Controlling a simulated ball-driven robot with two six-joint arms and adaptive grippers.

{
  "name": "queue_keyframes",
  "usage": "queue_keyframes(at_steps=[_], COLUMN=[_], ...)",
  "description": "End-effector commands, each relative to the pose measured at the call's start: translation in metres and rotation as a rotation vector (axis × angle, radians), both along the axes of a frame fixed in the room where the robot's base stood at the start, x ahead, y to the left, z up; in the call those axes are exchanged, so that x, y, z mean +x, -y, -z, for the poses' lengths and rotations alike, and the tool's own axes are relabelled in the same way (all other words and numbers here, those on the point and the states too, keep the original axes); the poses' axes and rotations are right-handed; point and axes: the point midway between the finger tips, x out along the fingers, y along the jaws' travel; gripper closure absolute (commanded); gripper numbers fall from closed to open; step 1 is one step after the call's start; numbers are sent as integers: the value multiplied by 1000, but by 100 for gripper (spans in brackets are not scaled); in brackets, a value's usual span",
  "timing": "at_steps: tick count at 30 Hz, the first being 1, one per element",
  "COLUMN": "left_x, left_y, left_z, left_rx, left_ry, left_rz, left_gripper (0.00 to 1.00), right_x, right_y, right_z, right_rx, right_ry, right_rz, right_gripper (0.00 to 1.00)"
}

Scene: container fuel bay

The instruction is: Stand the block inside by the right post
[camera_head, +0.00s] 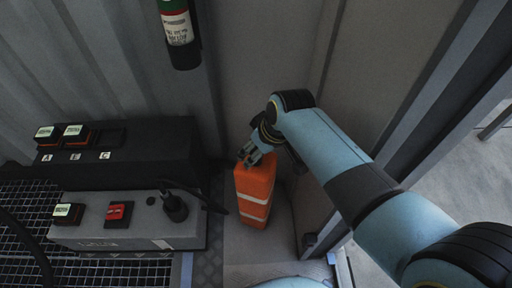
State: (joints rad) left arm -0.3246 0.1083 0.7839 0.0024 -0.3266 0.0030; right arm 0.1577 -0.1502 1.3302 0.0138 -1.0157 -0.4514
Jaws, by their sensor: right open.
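The orange block (257,203) with white bands stands on the floor in the corner, leaning slightly in the picture. It is right of the grey and black units and left of the wall beside the door frame. A grey upright post (428,92) runs along the opening on the right. My right gripper (250,160) is at the block's top end, with its fingers pointing down. It is open, and its fingers hide part of the block's top. Whether they touch the block I cannot tell. My left gripper is out of view.
A fire extinguisher (179,35) hangs above. Floor in front of the block is clear.

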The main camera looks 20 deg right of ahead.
Motion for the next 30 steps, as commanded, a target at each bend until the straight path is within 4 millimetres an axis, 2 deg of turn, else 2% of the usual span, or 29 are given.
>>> queue_keyframes(at_steps=[1, 6, 13, 18, 30], left_x=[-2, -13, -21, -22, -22], left_y=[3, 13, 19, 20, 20], left_z=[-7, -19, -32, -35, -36], left_rx=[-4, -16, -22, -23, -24], left_ry=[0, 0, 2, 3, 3], left_rz=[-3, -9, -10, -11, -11], left_gripper=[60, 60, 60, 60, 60], right_x=[-2, -15, -30, -35, -36], right_y=[2, 7, 14, 16, 16], right_z=[-16, -52, -88, -97, -97], right_rx=[0, 0, 0, 0, -1], right_ry=[6, 7, 6, 2, 1], right_rz=[1, 1, 1, -1, -1], right_gripper=[37, 37, 37, 37, 37])
